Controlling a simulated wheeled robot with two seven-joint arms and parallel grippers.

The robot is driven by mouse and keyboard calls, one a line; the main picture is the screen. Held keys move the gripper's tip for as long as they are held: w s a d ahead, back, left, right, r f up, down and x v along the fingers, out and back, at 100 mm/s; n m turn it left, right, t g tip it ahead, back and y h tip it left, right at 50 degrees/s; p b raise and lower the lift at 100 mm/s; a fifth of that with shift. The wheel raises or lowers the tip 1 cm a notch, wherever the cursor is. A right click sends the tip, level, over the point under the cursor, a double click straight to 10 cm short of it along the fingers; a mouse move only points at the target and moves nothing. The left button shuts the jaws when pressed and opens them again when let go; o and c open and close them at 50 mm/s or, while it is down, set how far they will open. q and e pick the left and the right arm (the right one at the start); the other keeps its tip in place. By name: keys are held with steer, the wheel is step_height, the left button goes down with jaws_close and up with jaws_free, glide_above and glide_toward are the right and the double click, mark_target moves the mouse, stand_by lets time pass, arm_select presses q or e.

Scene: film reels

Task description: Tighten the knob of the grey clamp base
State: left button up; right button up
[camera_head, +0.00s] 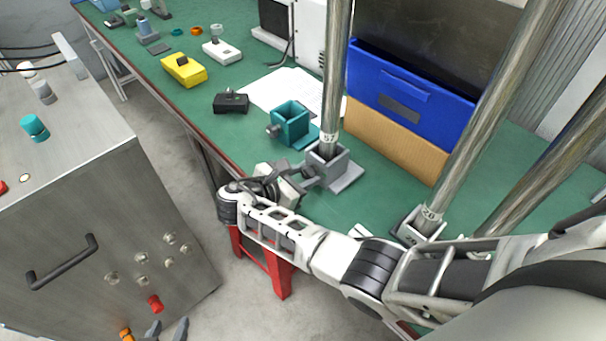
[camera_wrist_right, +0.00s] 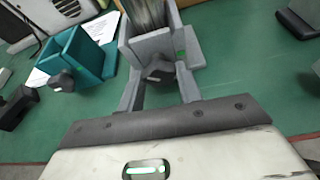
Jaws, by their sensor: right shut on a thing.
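The grey clamp base (camera_head: 346,174) stands on the green bench with a metal pole (camera_head: 336,80) upright in it. It also shows in the right wrist view (camera_wrist_right: 188,48). Its dark knob (camera_wrist_right: 158,72) faces my right gripper. My right gripper (camera_head: 312,176) reaches in from the right; in the right wrist view its two fingers (camera_wrist_right: 160,88) lie on either side of the knob, closed on it. In the head view the knob is mostly hidden by the gripper.
A teal clamp base (camera_head: 290,122) with its own dark knob stands just behind and left. Another grey base (camera_head: 420,226) holds a pole at right. A blue bin (camera_head: 410,85) and cardboard box (camera_head: 395,140) stand behind. A metal cabinet (camera_head: 90,230) is at left.

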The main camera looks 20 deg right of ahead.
steer(key=shift+s+m, duration=0.1)
steer(key=shift+m, duration=0.2)
steer(key=shift+m+t+p, duration=0.6)
steer(key=shift+m+t, duration=0.1)
steer(key=shift+f+m+t, duration=0.1)
steer(key=shift+m+t, duration=0.4)
steer(key=shift+m, duration=0.2)
steer(key=shift+m+t+y, duration=0.3)
steer(key=shift+m, duration=0.2)
steer(key=o, duration=1)
